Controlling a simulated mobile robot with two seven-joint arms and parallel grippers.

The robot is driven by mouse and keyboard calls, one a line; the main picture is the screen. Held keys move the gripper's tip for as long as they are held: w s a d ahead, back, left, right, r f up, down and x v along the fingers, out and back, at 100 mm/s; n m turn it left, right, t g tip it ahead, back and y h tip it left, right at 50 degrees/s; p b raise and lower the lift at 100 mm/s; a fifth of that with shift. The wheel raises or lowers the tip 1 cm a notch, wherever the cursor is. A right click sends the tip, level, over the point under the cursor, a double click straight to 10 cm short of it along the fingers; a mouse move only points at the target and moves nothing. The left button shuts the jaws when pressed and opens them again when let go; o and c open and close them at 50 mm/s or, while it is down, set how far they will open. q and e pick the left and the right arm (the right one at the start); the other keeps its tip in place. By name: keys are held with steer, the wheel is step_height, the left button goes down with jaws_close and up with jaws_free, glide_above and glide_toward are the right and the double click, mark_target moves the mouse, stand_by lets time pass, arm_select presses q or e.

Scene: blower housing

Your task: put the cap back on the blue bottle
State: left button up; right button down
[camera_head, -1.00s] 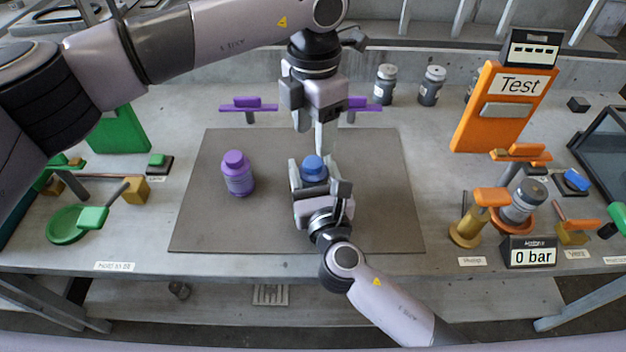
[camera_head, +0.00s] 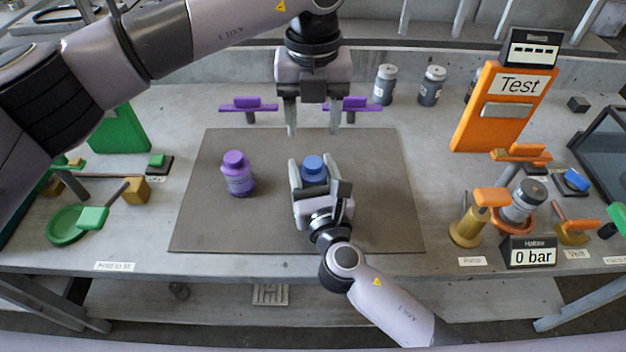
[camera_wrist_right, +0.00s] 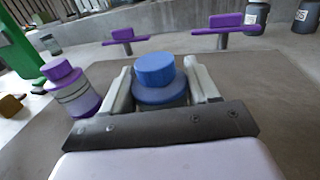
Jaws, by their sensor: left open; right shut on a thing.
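The blue bottle (camera_head: 314,172) stands on the dark mat (camera_head: 215,225) with its blue cap (camera_head: 313,162) on top of it; the cap also shows in the right wrist view (camera_wrist_right: 155,69). I cannot tell how firmly the cap sits. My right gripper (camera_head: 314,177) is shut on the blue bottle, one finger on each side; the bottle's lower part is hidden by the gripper. My left gripper (camera_head: 313,128) is open and empty, pointing down, above and behind the bottle, apart from the cap.
A purple bottle (camera_head: 238,175) stands on the mat to the left. Two purple-topped stands (camera_head: 248,105) are behind the mat. Grey jars (camera_head: 432,86) and an orange Test panel (camera_head: 503,108) stand at back right. A pump station (camera_head: 465,222) is at right. The mat's front is mostly clear.

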mark_target(313, 162)
arm_select(q)
steer(key=shift+f, duration=4.05)
jaws_close()
steer(key=m, duration=1.1)
steer(key=shift+m, duration=0.3)
steer(key=m, duration=0.3)
steer(key=shift+o, duration=0.2)
jaws_free()
